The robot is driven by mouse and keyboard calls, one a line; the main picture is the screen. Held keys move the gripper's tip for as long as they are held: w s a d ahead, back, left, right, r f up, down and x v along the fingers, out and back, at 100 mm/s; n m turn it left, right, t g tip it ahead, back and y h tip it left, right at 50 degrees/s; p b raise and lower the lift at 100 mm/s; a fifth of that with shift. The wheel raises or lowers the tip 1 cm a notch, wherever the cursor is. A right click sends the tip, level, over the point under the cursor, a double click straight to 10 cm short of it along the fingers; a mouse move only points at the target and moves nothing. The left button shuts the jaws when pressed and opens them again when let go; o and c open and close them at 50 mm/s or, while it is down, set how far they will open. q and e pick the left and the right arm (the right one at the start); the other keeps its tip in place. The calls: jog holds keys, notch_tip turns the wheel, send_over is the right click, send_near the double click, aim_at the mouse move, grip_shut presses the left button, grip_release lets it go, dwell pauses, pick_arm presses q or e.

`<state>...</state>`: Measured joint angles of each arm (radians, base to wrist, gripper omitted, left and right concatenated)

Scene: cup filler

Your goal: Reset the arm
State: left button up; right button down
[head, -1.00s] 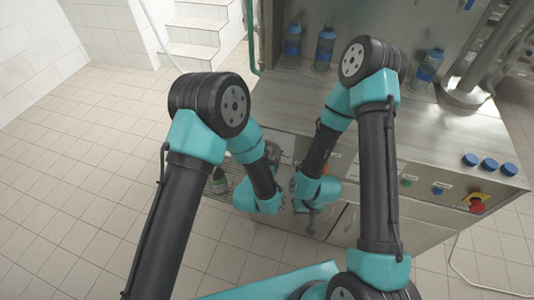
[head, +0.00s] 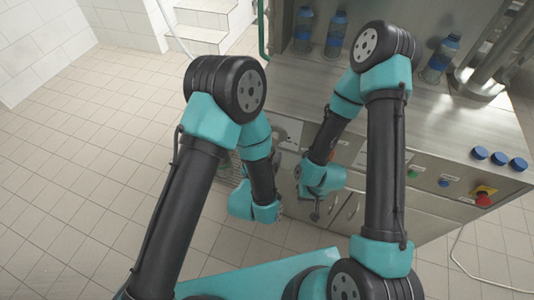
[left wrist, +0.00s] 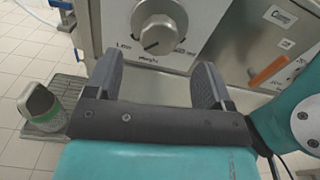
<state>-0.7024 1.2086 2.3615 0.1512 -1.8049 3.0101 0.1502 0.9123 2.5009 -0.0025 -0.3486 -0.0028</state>
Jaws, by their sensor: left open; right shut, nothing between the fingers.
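My left gripper (left wrist: 155,85) shows in the left wrist view with its two dark fingers spread apart and nothing between them. It faces the front panel of the machine, below a round silver knob (left wrist: 158,27). In the head view my left forearm and wrist hide its fingers. My right gripper (head: 315,211) hangs in front of the machine's cabinet in the head view, close to the right of my left wrist. It is small there, with its fingers together and empty.
A grey-green cup (left wrist: 42,104) stands on a drip grate (left wrist: 72,88) left of my left gripper. An orange handle (left wrist: 268,70) is on the panel. The steel counter (head: 430,112) carries several blue-capped bottles and blue caps (head: 499,159). A red button (head: 484,200) is at right.

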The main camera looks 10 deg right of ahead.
pick_arm(q)
jog(key=w+a+f+m+g+y, duration=0.1)
jog(key=a+f+m+g+y, duration=0.15)
jog(key=a+f+m, duration=0.4)
jog(key=w+a+f+m+g+y, duration=0.15)
jog(key=a+f+m+g, duration=0.25)
jog(key=a+m, duration=0.45)
jog(key=s+a+f+m+g+y, duration=0.1)
jog(key=s+a+m+g, duration=0.3)
jog(key=a, duration=0.5)
jog(key=s+a+f+m+g+y, duration=0.1)
jog(key=s+a+f+m+g, duration=0.2)
jog(key=s+a+m, duration=0.6)
jog(key=shift+s+a+f+m+g, duration=0.15)
jog(key=shift+a+f+m+g, duration=0.2)
jog(key=shift+f, duration=0.4)
